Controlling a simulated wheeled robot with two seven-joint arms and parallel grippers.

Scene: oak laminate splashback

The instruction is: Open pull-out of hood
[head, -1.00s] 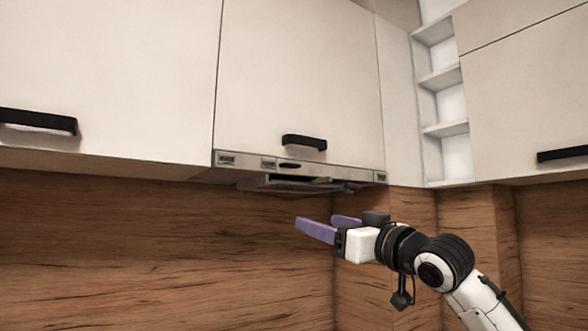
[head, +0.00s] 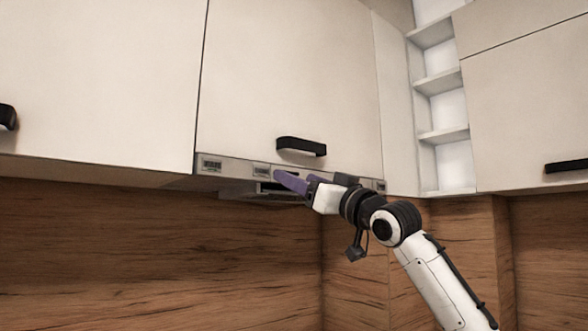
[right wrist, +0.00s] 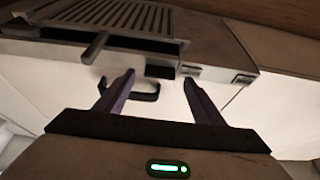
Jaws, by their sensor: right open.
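The hood (head: 237,168) is a slim grey strip with small panels along the bottom of the middle white wall cabinet. Its underside with a slatted grille (right wrist: 120,17) shows in the right wrist view, with a short grey bar (right wrist: 95,47) sticking out beside it. My right gripper (head: 293,183) has purple fingers and is at the front of the hood, covering part of the strip. In the right wrist view the fingers (right wrist: 159,84) are apart with nothing between them, and point toward the hood front. I cannot tell whether they touch it. My left gripper is out of view.
A black cabinet handle (head: 301,147) sits just above the hood strip; it also shows in the right wrist view (right wrist: 140,95). Open white shelves (head: 441,83) and another cabinet stand to the right. The space before the wooden splashback (head: 130,255) is clear.

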